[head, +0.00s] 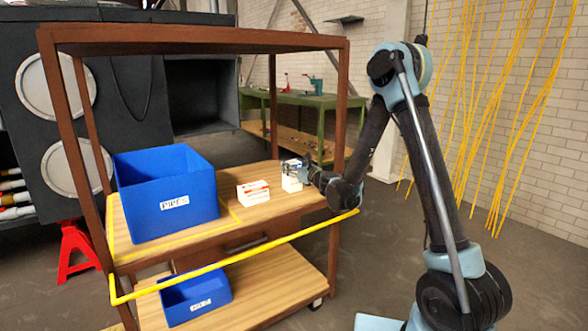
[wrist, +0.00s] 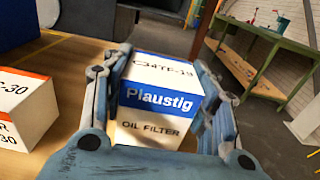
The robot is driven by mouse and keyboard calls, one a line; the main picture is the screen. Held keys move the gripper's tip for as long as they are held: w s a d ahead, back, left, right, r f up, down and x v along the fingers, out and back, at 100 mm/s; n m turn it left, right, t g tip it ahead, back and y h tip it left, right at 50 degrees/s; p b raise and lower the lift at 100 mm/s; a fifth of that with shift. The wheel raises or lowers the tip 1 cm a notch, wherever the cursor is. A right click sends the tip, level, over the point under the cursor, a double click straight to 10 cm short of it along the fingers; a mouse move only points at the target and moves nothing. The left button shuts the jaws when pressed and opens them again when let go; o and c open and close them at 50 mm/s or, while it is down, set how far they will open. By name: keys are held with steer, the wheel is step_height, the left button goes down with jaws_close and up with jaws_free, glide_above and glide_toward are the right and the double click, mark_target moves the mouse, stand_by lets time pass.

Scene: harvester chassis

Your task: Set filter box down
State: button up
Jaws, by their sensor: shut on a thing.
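The filter box (wrist: 158,98) is a white and blue carton marked "Plaustig" and "OIL FILTER". In the wrist view it sits between the two fingers of my gripper (wrist: 165,105), which is shut on it. In the head view the filter box (head: 291,176) is at the right end of the cart's wooden shelf (head: 275,206), with my gripper (head: 305,172) at its right side. The box looks upright. I cannot tell whether its underside touches the shelf.
A white and orange box (head: 253,193) stands just left of the filter box; it also shows in the wrist view (wrist: 20,108). A blue "PIPES" bin (head: 190,208) fills the shelf's left. A yellow rail (head: 240,256) crosses the cart's front. Brown posts (head: 340,110) frame the cart.

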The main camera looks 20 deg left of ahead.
steer(key=o, duration=1.4)
steer(key=s+d+r+n+g+h, duration=0.2)
steer(key=s+d+n, duration=0.65)
steer(key=d, duration=0.35)
steer(key=s+d+r+n+g+h, duration=0.1)
steer(key=s+d+n+g, duration=0.1)
steer(key=s+d+n, duration=0.8)
steer(key=s+d+f+n+g+h, duration=0.1)
steer(key=s+d+f+n+h, duration=0.1)
steer(key=s+d, duration=0.5)
steer(key=s+d+f+n+g+h, duration=0.2)
steer(key=s+d, duration=0.6)
steer(key=d, duration=0.5)
steer(key=s+d+f+n+g+h, duration=0.2)
steer(key=s+d+f+n+h, duration=0.1)
steer(key=s+d+f+h, duration=0.3)
steer(key=shift+s+d+n+h, duration=0.15)
steer(key=shift+s+d, duration=0.25)
steer(key=shift+d, duration=0.35)
steer(key=shift+s+d+h, duration=0.1)
steer(key=shift+s+d, duration=0.25)
steer(key=shift+d, duration=0.45)
steer(key=shift+s+d+n+h, duration=0.15)
steer(key=shift+s+d, duration=0.25)
steer(key=shift+d, duration=0.35)
